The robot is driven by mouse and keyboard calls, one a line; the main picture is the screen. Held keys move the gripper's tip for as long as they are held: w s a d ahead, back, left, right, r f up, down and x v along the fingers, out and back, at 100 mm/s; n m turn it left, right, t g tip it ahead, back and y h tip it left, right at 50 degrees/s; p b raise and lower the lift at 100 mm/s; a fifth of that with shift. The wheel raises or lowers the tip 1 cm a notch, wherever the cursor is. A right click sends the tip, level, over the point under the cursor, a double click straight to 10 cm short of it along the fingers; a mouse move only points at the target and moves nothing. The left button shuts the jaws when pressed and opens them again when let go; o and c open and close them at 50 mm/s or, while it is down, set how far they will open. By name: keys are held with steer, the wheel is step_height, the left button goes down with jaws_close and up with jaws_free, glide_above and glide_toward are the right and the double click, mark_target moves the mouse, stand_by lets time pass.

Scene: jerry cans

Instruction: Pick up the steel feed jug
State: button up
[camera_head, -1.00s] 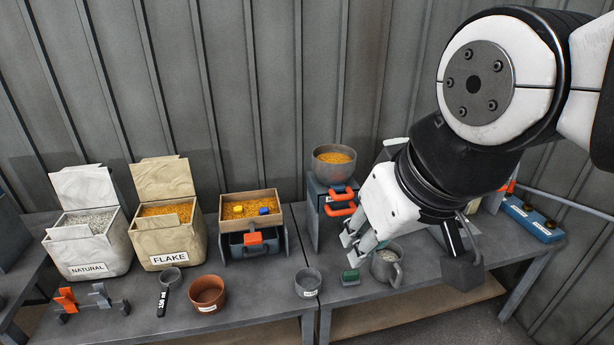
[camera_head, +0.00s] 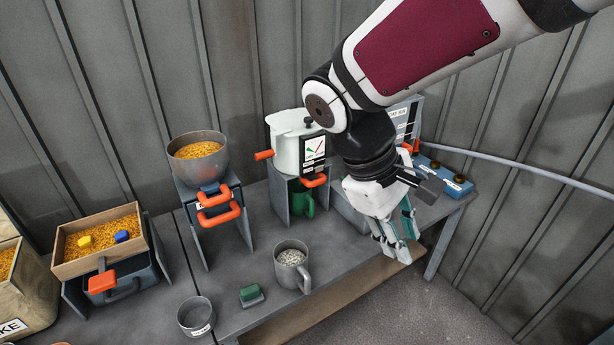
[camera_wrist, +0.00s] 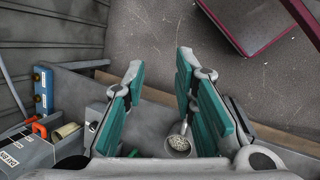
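The steel feed jug (camera_head: 292,270) is a grey metal jug with a side handle, filled with pale grain. It stands upright on the grey bench near its front edge. In the wrist view the jug (camera_wrist: 179,146) shows low in the picture, partly beside the right finger. My gripper (camera_head: 398,243) is to the right of the jug, apart from it, with its teal-padded fingers pointing down near the bench's front edge. In the wrist view my gripper (camera_wrist: 158,68) is open, with nothing between its fingers.
A green-topped block (camera_head: 251,294) and a small grey cup (camera_head: 196,316) stand left of the jug. Behind are a bowl of yellow feed (camera_head: 199,157) on a stand and a white scale-like device (camera_head: 298,143). Bare bench lies around the jug; floor lies beyond the front edge.

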steer(key=w+a+f+n+h+b, duration=0.35)
steer(key=w+a+f, duration=0.2)
steer(key=f, duration=0.45)
steer(key=n+t+h+b, duration=0.4)
steer(key=n+t+b, duration=0.5)
steer(key=n+t, duration=0.5)
glide_toward(305, 289)
steer(key=shift+n+g+y, duration=0.25)
steer(key=shift+n+g, duration=0.15)
steer(key=shift+n, duration=0.05)
steer(key=x, duration=0.5)
steer(key=shift+w+d+r+b, duration=0.1)
steer(key=shift+w+r+b, duration=0.2)
steer(key=shift+w, duration=0.15)
steer(key=shift+x, duration=2.6)
steer(key=shift+s+d, duration=0.1)
steer(key=shift+d, duration=0.05)
jaws_close()
